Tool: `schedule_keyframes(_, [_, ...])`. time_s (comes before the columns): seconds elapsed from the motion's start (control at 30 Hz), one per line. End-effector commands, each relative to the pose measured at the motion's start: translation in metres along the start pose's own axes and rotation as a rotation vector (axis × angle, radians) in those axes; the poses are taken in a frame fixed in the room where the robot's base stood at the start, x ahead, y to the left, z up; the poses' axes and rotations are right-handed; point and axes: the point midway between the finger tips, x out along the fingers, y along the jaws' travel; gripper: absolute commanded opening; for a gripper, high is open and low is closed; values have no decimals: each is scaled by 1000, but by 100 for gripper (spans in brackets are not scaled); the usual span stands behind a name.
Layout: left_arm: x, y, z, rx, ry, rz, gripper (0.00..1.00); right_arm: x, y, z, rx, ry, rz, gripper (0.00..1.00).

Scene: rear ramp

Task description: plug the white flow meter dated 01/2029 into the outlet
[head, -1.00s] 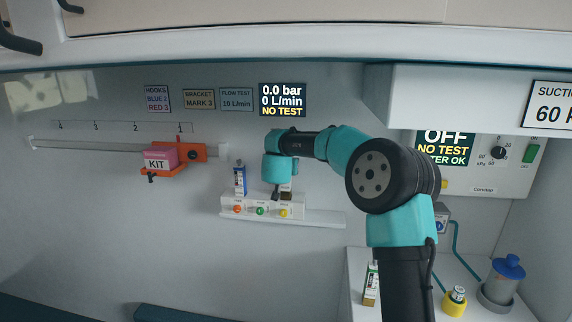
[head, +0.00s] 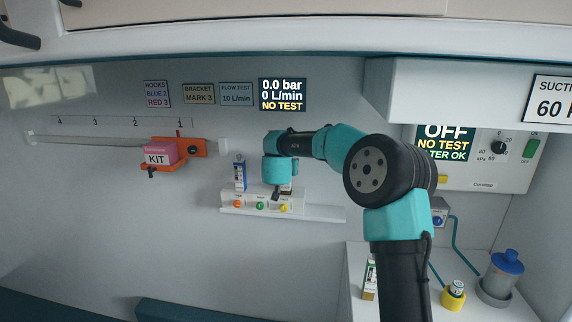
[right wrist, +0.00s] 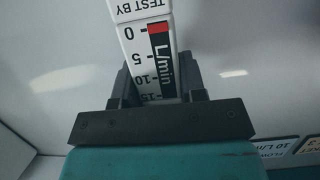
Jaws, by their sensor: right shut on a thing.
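My right gripper (head: 276,192) is at the white outlet panel (head: 298,208) on the back wall, its fingers largely hidden behind my wrist. In the right wrist view, my right gripper (right wrist: 157,90) is shut on a white flow meter (right wrist: 141,45) with a red band and an L/min scale, upside down in that picture. Its "TEST BY" label is cut off, so the date cannot be read. In the head view I cannot tell whether it touches an outlet. A blue-and-white meter (head: 240,172) stands above the panel's orange-marked left end. My left gripper is not in view.
A wall display (head: 282,95) reads 0.0 bar, 0 L/min, NO TEST. A pink kit box (head: 160,150) sits on an orange bracket (head: 190,147) on the rail. Another white meter (head: 369,279) stands on the right counter, near a blue-lidded jar (head: 503,270).

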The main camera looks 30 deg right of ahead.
Motion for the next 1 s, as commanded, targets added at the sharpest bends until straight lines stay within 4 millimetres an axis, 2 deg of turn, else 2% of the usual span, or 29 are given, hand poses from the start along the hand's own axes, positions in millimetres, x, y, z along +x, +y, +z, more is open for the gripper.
schedule_keyframes(0.83, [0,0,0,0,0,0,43,5,0,15,0,1,0,0])
schedule_keyframes(0.87, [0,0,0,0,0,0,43,5,0,15,0,2,0,39])
schedule_keyframes(1.0, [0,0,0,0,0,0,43,5,0,15,0,1,0,52])
